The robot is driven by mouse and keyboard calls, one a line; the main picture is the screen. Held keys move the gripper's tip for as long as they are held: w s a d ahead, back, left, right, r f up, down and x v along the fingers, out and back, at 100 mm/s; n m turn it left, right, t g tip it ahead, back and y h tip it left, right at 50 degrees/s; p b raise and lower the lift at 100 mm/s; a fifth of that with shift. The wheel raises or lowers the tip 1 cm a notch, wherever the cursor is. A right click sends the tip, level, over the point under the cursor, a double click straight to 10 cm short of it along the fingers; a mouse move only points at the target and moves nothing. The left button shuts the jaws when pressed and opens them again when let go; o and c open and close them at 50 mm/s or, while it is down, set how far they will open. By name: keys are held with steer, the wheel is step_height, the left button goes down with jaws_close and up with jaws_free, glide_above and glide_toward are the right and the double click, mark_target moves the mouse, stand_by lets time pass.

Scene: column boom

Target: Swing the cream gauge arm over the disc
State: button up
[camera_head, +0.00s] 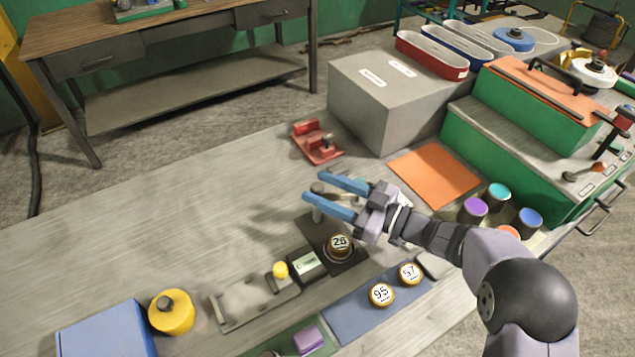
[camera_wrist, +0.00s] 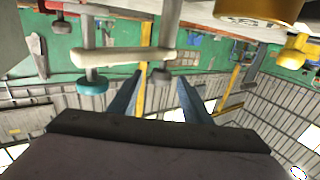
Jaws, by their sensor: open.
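The cream gauge arm (camera_wrist: 120,58) is a pale bar in the wrist view, with a teal-ended stem (camera_wrist: 92,86) at its left end and a grey post (camera_wrist: 170,25) crossing its right end. The gold-rimmed disc (camera_head: 340,243), marked 28, sits on a dark plate; part of a gold disc (camera_wrist: 258,8) shows in the wrist view, to the right of the arm, so the arm is not over it. My gripper (camera_head: 315,187) is open, its blue fingers near the post top; its fingertips (camera_wrist: 160,77) flank the post's end cap. In the head view my gripper mostly hides the cream arm.
Discs marked 95 (camera_head: 381,295) and 57 (camera_head: 410,273) lie on a blue mat (camera_head: 345,318). A yellow round part (camera_head: 171,312) stands front left. A red fixture (camera_head: 317,142) and orange mat (camera_head: 434,175) lie behind. The bench left of my gripper is clear.

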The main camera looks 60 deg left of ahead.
steer(key=shift+x, duration=0.85)
jaws_close()
